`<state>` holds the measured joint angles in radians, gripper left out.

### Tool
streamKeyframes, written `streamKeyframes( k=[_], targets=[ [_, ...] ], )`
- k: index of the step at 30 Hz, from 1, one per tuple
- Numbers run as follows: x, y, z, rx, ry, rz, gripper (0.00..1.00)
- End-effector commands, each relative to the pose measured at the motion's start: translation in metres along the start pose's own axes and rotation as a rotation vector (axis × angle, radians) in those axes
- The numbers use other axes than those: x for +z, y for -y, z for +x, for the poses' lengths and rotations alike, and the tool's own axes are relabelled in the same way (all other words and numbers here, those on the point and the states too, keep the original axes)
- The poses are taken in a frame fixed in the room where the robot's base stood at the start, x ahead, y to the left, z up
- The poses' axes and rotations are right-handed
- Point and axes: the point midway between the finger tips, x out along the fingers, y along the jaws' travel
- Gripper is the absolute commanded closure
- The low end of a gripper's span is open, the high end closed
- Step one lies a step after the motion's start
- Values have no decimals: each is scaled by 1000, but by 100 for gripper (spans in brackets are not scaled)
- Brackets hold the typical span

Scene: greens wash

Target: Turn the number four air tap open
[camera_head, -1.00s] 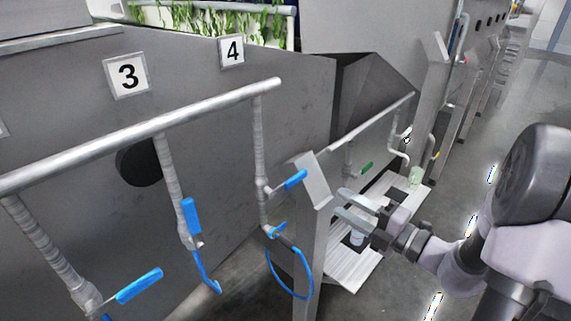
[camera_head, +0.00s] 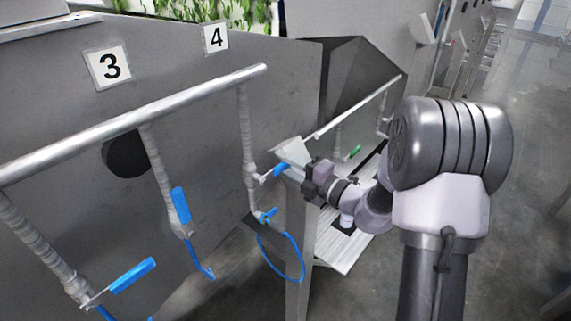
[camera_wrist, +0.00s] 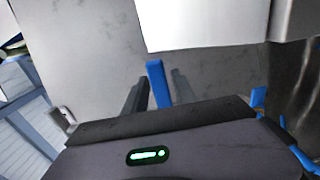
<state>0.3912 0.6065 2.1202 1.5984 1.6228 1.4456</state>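The number four tap's blue handle (camera_head: 281,170) sticks out sideways from the vertical pipe (camera_head: 247,130) below the number 4 sign (camera_head: 215,38). My gripper (camera_head: 295,172) is at this handle, coming from the right; its fingertips are hard to make out in the head view. In the wrist view the blue handle (camera_wrist: 157,78) stands between the two dark fingers of my gripper (camera_wrist: 160,95). The fingers are apart, with a gap seen on each side of the handle. I cannot tell how deep the handle sits between them.
A grey metal post (camera_head: 298,240) stands close beside my gripper. A blue hose (camera_head: 301,262) loops from the pipe's lower fitting. The number three tap's blue handle (camera_head: 180,205) and another blue handle (camera_head: 133,275) are to the left. Open floor lies at the right.

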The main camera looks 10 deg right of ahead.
Motion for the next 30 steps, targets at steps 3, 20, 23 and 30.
streamKeyframes(
  k=[3, 20, 23, 30],
  targets=[
    [0, 0, 0, 0, 0, 0, 94],
    [0, 0, 0, 0, 0, 0, 100],
    [0, 0, 0, 0, 0, 0, 100],
    [0, 0, 0, 0, 0, 0, 100]
  ],
)
